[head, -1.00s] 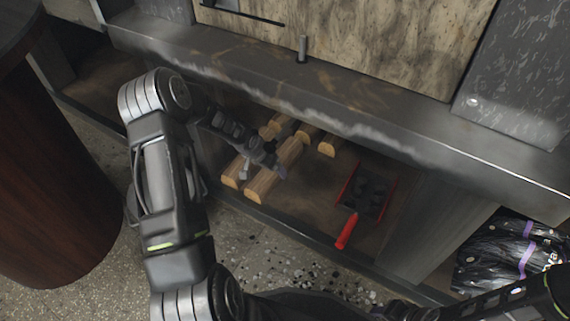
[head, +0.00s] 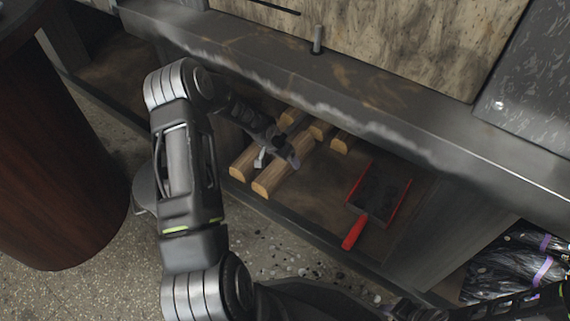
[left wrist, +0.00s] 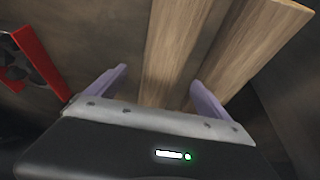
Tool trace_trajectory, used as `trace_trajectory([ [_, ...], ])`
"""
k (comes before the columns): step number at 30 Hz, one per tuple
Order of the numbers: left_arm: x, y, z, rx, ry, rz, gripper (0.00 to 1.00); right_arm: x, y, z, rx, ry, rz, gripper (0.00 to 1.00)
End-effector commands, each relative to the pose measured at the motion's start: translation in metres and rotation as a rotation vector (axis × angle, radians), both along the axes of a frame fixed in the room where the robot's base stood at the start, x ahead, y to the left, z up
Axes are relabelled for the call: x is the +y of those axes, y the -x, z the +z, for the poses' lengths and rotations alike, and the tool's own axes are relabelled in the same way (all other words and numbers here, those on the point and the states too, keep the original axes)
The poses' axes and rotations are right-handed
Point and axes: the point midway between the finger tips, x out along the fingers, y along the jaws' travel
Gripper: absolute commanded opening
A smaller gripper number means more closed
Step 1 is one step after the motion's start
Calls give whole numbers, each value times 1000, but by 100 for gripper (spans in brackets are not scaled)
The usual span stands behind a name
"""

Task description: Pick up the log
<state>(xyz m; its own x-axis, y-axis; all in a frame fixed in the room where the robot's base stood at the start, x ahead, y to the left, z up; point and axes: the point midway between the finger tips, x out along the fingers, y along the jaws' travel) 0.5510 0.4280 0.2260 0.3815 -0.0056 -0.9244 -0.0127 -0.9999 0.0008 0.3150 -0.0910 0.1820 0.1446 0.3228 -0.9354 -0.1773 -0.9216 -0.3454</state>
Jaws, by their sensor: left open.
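Several split logs lie on the shelf under the counter. My left gripper (head: 275,158) is open above the two longest, the left log (head: 243,165) and the log to its right (head: 285,172). In the left wrist view my left gripper (left wrist: 160,78) has its two fingers apart, with one log (left wrist: 178,45) running between them. The second log (left wrist: 255,45) runs beyond the right finger. I cannot tell how far the fingertips are above the logs. My right gripper (head: 402,309) is partly in view at the bottom edge; its jaws are unclear.
Shorter logs (head: 342,143) lie farther back. A red-handled shovel (head: 354,232) rests on the shelf to the right. The counter (head: 400,135) overhangs the shelf, close to my left arm. Dark bags (head: 500,275) stand at lower right, and a round wooden thing (head: 60,160) at left.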

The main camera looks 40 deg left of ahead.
Motion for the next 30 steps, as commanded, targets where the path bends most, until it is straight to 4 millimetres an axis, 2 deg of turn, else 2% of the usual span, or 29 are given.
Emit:
trace_trajectory([
  [7, 0, -1, -3, -1, 0, 0, 91, 0, 0, -2, 0, 0, 0, 36],
  [14, 2, -11, -35, -1, 0, 0, 91, -1, -3, -26, -1, -4, -2, 36],
  [18, 2, -18, -47, -1, 0, 0, 91, -2, -5, -31, -2, -6, -3, 36],
  [30, 2, -19, -47, -1, -1, -1, 91, -2, -6, -29, -3, -6, -3, 36],
])
